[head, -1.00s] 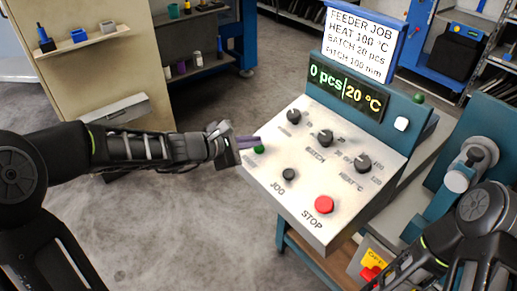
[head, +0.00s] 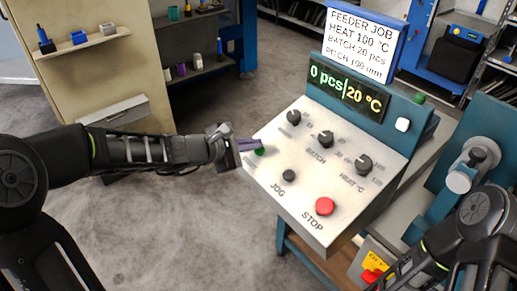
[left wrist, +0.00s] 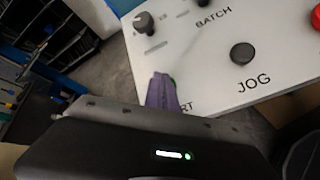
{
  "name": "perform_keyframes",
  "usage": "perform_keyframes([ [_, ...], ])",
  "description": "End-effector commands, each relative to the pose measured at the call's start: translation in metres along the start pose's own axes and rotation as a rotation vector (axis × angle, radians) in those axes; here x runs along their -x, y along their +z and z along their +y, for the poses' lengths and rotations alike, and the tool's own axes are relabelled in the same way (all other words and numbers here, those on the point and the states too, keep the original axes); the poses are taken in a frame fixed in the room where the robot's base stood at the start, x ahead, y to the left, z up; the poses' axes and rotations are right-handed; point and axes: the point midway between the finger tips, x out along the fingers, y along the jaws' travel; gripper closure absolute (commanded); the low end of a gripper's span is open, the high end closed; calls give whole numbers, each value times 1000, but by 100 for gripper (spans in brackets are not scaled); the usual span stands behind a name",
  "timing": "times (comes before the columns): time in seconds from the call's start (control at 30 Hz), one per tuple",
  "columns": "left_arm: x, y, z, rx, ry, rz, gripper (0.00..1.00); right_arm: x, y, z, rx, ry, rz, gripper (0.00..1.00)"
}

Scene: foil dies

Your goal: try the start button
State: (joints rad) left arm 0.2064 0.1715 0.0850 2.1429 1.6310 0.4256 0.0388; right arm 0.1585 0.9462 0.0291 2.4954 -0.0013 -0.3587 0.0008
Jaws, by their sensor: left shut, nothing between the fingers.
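The start button is a small green button (head: 260,151) at the left edge of the white sloped control panel (head: 262,187). My left gripper (head: 255,143) is shut and empty, its purple fingertips right at the button in the head view. In the left wrist view the purple fingers (left wrist: 162,92) cover most of the green button (left wrist: 173,82), with the end of its label showing beside them. I cannot tell whether the fingertips touch it. The display (head: 345,87) reads 0 pcs and 20 °C. The right arm is at the lower right, its gripper not visible.
The panel also bears three dark knobs (head: 325,138), a black JOG button (head: 289,175) and a red STOP button (head: 325,206). A job sign (head: 362,42) stands above the display. Open floor lies left of the panel.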

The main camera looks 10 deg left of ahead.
Motion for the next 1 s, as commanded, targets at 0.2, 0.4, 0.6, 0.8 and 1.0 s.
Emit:
perform_keyframes([
  [0.2,-2,-2,-2,0,-1,0,100,-3,0,1,0,0,0,64],
  [0.4,-3,-3,-3,0,-1,1,100,-5,0,2,0,0,0,64],
  [0.6,-5,-4,-4,0,-1,1,100,-8,0,3,0,0,0,64],
  [0.8,-4,-4,-4,0,-1,1,100,-7,0,3,0,0,0,64],
  [1.0,-2,-1,-1,0,-1,1,100,-4,0,1,0,0,0,64],
])
